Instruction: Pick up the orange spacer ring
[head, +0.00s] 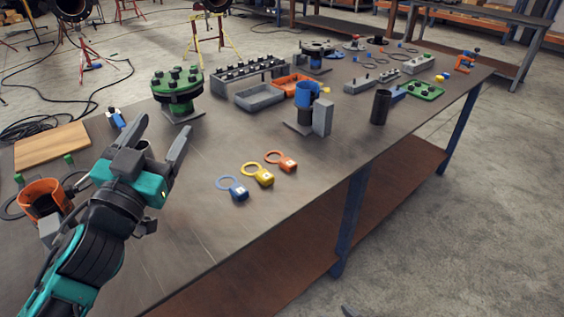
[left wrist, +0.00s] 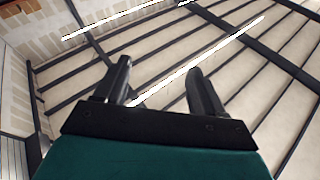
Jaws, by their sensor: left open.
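The orange spacer ring (head: 288,163) lies flat on the dark workbench, a round loop with a tab that bears a pale label. It is the farthest right in a row with the yellow ring (head: 264,176) and the blue ring (head: 238,191). My left gripper (head: 164,123) is raised over the left part of the bench, left of the rings and clear of them. Its fingers are spread and point upward. In the left wrist view the gripper (left wrist: 160,68) is open and empty, with only ceiling beyond. My right gripper is not in view.
A green flange (head: 176,90) with bolts stands behind my left gripper. A blue-collared pipe on a stand (head: 307,100) and a dark cylinder (head: 381,107) stand behind and right of the rings. An orange cup (head: 42,197) is at left. The bench around the rings is clear.

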